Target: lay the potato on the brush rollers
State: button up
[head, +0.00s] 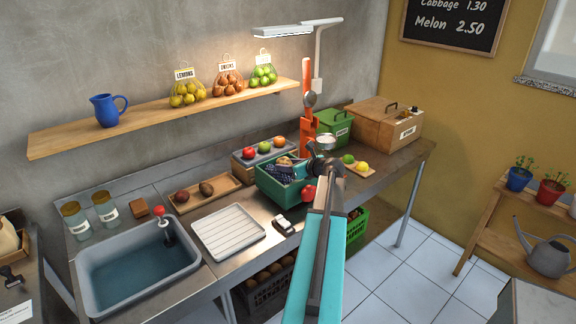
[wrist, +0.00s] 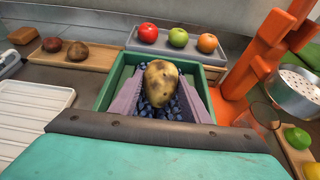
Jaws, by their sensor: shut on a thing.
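The potato (wrist: 161,82) is yellow-brown with dark patches. My gripper (wrist: 160,92) is shut on it, with a pale purple finger on each side. In the wrist view it appears over the open green box (wrist: 103,93), whose inside shows dark blue, bumpy surfaces, apparently the brush rollers (wrist: 146,110). The green box also shows in the head view (head: 268,190), with my gripper over it. The potato hides part of the rollers, and I cannot tell whether it touches them.
A grey tray (wrist: 180,51) with a red, a green and an orange fruit stands behind the box. An orange lever press (wrist: 255,65) stands close on the right. A white ridged tray (head: 228,234) and a sink (head: 135,267) lie to the left.

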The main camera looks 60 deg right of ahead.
jog(key=shift+f, duration=0.25)
jog(key=o, duration=1.1)
jog(key=shift+r, duration=0.1)
jog(key=shift+r, duration=0.25)
jog(key=b+v, duration=0.2)
jog(key=v, duration=1)
jog(key=shift+s+f, duration=0.1)
